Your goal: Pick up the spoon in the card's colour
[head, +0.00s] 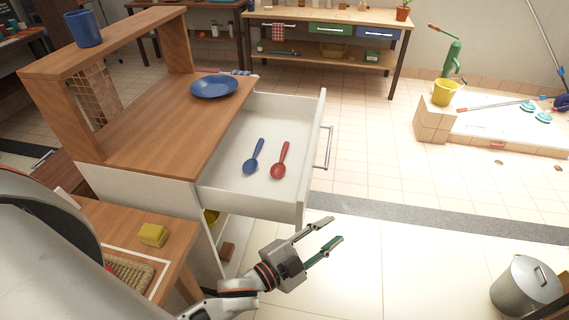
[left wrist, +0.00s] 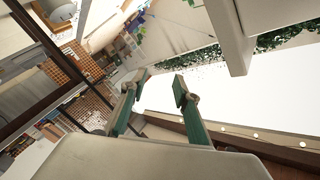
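A blue spoon (head: 254,158) and a red spoon (head: 280,161) lie apart, side by side, in the open white drawer (head: 275,205), blue on the left. I cannot make out a card in either view. My left gripper (head: 335,230) is open and empty, outside the drawer, beyond its front right corner in the head view. In the left wrist view the left gripper's (left wrist: 161,82) two green-lined fingers stand apart with nothing between them. The spoons cannot be made out there. My right gripper is not in view.
The drawer's handle (head: 328,148) sticks out on its right. A wooden counter (head: 165,100) beside the drawer holds a blue plate (head: 214,86); a blue cup (head: 84,28) stands on the shelf above. A yellow sponge (head: 153,235) lies lower left. A metal bin (head: 526,286) stands lower right.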

